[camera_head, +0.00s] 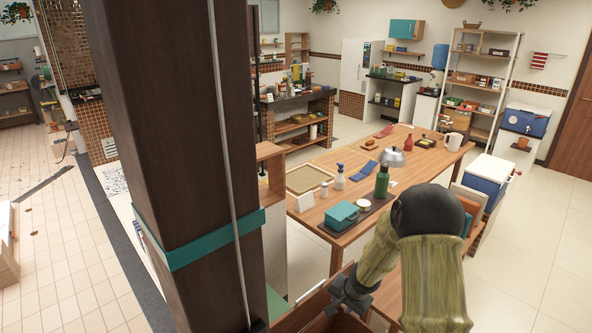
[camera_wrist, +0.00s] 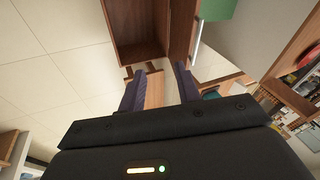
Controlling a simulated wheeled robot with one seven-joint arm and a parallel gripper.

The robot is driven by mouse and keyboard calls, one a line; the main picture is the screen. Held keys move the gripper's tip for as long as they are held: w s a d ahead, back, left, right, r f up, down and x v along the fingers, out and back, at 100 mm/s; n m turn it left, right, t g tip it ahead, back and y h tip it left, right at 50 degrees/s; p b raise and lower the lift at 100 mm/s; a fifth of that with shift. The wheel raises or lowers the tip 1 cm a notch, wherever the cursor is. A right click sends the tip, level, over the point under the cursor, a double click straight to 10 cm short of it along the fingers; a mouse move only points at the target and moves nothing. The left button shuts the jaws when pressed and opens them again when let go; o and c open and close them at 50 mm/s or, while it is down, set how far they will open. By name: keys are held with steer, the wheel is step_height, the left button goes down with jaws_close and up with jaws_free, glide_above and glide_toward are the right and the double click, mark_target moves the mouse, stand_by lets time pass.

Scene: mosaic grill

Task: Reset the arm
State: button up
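My gripper (camera_wrist: 160,85) shows in the wrist view with its two dark fingers apart and nothing between them. Behind the gap is a wooden surface, and above it in the picture an open brown wooden drawer or box (camera_wrist: 138,30). In the head view my arm, in a yellow-green sleeve, reaches down at the lower right. The gripper end (camera_head: 352,290) is at the bottom, over or beside a wooden drawer (camera_head: 318,312); its fingers are not clear there.
A thick dark pillar (camera_head: 175,120) blocks the left centre. Tiled floor is open at far right.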

steer(key=s+r+n+b, duration=0.1)
steer(key=s+r+n, duration=0.1)
steer(key=s+r, duration=0.2)
steer(key=s+d+r+n+g+h+b, duration=0.1)
steer(key=s+r+n, duration=0.2)
steer(key=s, duration=0.8)
steer(key=s+d+r+n+b, duration=0.1)
steer(key=s+r+n, duration=0.1)
steer(key=s+r, duration=0.3)
steer(key=s, duration=0.2)
steer(key=shift+s+r+g+h+b, duration=0.25)
steer(key=shift+s+g+h+b, duration=0.05)
steer(key=shift+g+b, duration=0.1)
steer(key=shift+d, duration=0.1)
